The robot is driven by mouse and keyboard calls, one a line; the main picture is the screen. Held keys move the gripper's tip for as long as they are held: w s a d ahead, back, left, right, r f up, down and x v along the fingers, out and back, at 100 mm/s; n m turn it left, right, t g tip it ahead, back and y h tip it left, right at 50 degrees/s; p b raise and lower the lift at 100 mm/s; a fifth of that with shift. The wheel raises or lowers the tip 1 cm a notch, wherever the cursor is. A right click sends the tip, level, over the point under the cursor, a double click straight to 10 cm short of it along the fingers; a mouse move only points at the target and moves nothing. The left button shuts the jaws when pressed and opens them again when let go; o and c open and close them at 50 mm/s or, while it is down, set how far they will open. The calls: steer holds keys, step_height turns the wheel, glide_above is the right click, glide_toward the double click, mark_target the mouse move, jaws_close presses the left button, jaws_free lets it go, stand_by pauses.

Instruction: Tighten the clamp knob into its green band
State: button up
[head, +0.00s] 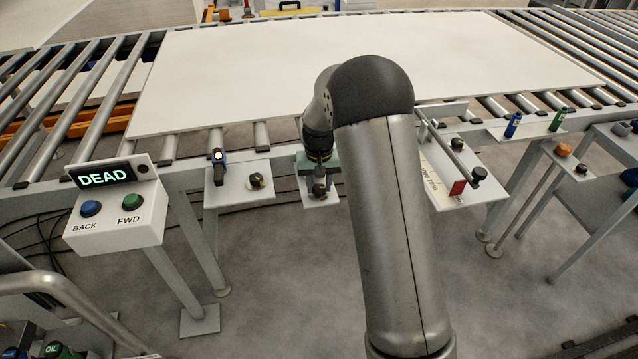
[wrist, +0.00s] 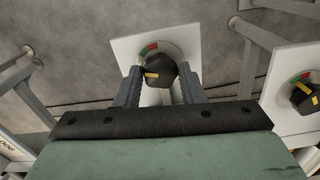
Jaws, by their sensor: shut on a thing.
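The clamp knob (wrist: 160,68) is black with a yellow pointer mark and sits on a round dial on a pale plate (wrist: 127,48). The dial's green band (wrist: 143,52) shows at the upper left of the knob in the wrist view, with a red band beside it. The yellow mark is on the knob's left side, apparently below the green band. My gripper (wrist: 161,74) is shut on the knob, one finger on each side. In the head view my gripper (head: 319,164) reaches down over the knob (head: 319,190), partly covering its plate.
A second black knob (wrist: 304,97) on its own plate is close at the right in the wrist view. A white panel (head: 250,70) lies on the rollers behind. A control box (head: 115,208) reading DEAD stands left, and a ruler bracket (head: 445,180) right.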

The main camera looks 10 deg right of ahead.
mark_target(319, 187)
steer(key=m, duration=0.5)
steer(key=o, duration=1)
steer(key=shift+r, duration=0.1)
step_height(319, 187, up, 17)
steer(key=shift+r, duration=0.15)
